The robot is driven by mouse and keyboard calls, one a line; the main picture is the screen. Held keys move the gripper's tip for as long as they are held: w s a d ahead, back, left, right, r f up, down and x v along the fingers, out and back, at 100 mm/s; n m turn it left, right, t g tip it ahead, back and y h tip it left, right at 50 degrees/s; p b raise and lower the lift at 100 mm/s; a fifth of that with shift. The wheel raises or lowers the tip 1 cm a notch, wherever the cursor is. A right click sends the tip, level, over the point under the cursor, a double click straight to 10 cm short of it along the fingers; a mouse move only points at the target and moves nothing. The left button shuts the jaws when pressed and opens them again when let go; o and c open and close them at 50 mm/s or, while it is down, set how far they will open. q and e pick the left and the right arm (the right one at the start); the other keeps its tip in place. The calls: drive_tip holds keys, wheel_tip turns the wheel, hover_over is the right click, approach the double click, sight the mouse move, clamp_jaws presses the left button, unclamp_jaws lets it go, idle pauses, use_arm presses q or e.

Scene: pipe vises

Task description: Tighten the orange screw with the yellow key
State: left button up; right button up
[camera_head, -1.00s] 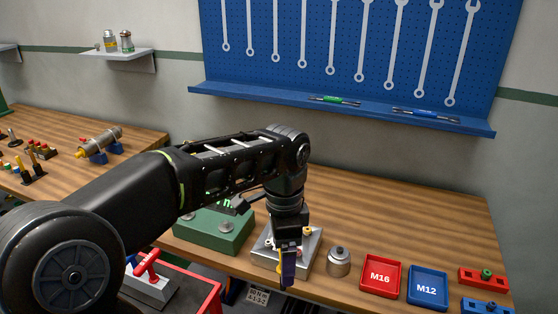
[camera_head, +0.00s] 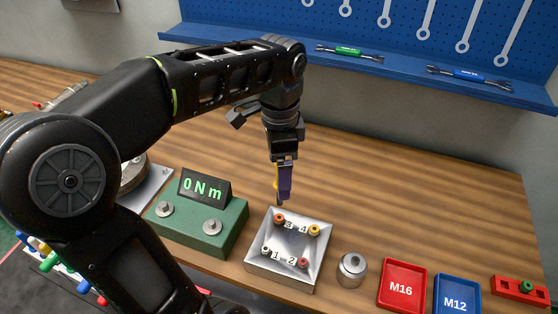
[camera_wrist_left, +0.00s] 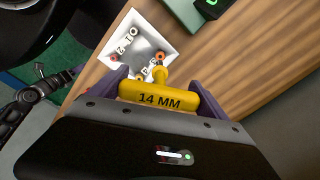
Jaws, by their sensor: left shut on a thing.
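My left gripper (camera_head: 284,178) is shut on the yellow key (camera_wrist_left: 160,98), marked "14 MM", and holds it across its handle. In the head view the key hangs from the jaws, mostly hidden by a purple finger, its tip just above the orange screw in the picture. The orange screw (camera_head: 279,218) is in the metal block (camera_head: 284,278), beside number 3. The tip looks apart from it; the exact height gap is hard to judge. In the wrist view the block (camera_wrist_left: 135,38) lies beyond the key.
The block also has a yellow screw (camera_head: 314,230), a red one (camera_head: 303,262) and a pale one (camera_head: 265,249). A green torque tester (camera_head: 195,228) showing "0 Nm" stands left. A metal cylinder (camera_head: 351,268), red tray (camera_head: 402,284) and blue tray (camera_head: 457,294) stand right.

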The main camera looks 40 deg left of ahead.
use_arm(q)
drive_tip(key=shift+a+f, duration=0.1)
drive_tip(key=shift+f, duration=0.1)
drive_tip(key=shift+f+b, duration=1.65)
drive_tip(key=shift+f, duration=0.5)
drive_tip(key=shift+f, duration=0.4)
drive_tip(key=shift+f+b, duration=0.3)
drive_tip(key=shift+b, duration=0.15)
drive_tip(key=shift+s+f, duration=0.1)
drive_tip(key=shift+f, duration=0.15)
idle(0.7)
drive_tip(key=m+p, duration=0.1)
drive_tip(key=m, duration=0.3)
drive_tip(key=shift+m, duration=1.1)
